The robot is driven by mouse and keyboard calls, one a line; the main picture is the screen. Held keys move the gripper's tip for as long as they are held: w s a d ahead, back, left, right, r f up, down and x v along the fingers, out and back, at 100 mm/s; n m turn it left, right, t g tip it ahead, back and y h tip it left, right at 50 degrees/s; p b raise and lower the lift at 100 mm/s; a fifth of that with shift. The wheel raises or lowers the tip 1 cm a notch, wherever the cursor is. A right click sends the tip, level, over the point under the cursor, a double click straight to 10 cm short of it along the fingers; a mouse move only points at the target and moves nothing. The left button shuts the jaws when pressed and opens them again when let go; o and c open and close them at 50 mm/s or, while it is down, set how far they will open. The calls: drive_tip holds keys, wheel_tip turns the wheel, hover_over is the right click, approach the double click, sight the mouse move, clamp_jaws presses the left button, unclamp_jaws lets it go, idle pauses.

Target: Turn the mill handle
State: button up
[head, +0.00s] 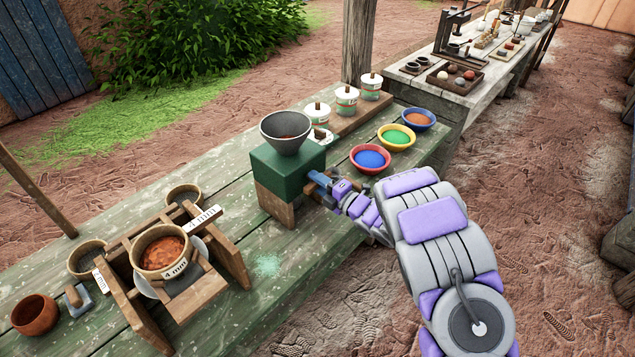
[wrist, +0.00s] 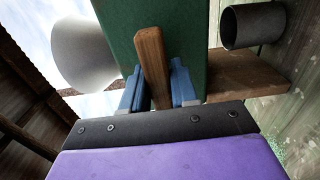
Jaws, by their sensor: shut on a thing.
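The mill is a green box (head: 287,170) with a dark funnel bowl (head: 285,130) on top, standing on the green plank table. In the wrist view its green side (wrist: 190,30) fills the upper middle. The wooden mill handle (wrist: 151,60) stands in front of that side. My gripper (head: 318,185) is at the mill's right side. In the wrist view its blue fingers (wrist: 157,88) lie on both sides of the handle, shut on it. In the head view the handle is mostly hidden by the fingers.
Blue (head: 370,158), green (head: 397,137) and orange (head: 420,119) powder bowls stand right of the mill. Several lidded jars (head: 346,98) stand behind. A wooden sieve stand (head: 230,250) is at left. A dark cylinder (wrist: 252,26) sits beside the mill. Open dirt ground lies right of the table.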

drive_tip(key=shift+f, duration=0.15)
clamp_jaws()
drive_tip(key=shift+m+p, duration=0.4)
